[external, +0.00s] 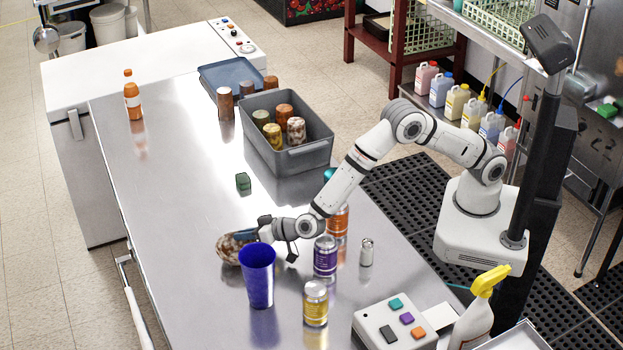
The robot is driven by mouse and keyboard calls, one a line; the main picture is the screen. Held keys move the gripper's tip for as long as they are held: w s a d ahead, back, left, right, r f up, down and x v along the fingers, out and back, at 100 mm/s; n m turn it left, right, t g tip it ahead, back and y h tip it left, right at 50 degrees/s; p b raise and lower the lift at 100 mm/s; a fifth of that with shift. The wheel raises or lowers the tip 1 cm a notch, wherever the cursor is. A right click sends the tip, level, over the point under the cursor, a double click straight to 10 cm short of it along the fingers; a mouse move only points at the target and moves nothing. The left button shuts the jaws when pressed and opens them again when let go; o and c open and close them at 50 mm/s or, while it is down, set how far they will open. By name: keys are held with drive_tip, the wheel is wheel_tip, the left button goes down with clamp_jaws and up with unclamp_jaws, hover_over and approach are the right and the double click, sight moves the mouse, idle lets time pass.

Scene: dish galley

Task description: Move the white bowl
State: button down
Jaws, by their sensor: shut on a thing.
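A bowl (229,250) is near the left side of the steel table, left of my gripper. It looks mottled brown and pale grey rather than plain white, and I see no other bowl. My gripper (262,232) is shut on the bowl's right edge. The fingertips are small and partly hidden against it. The bowl looks slightly tilted; I cannot tell whether it touches the table.
A blue cup (257,277) stands close in front of the bowl. A purple can (325,256), yellow can (315,304) and orange can (337,220) stand to the right. A grey bin (287,158) holds several cans. A small green block (243,182) lies behind the bowl.

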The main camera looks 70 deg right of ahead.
drive_tip(key=shift+s+a, duration=0.65)
drive_tip(key=c, duration=1.4)
unclamp_jaws()
drive_tip(key=shift+c, duration=0.2)
wheel_tip(320, 180, up, 10)
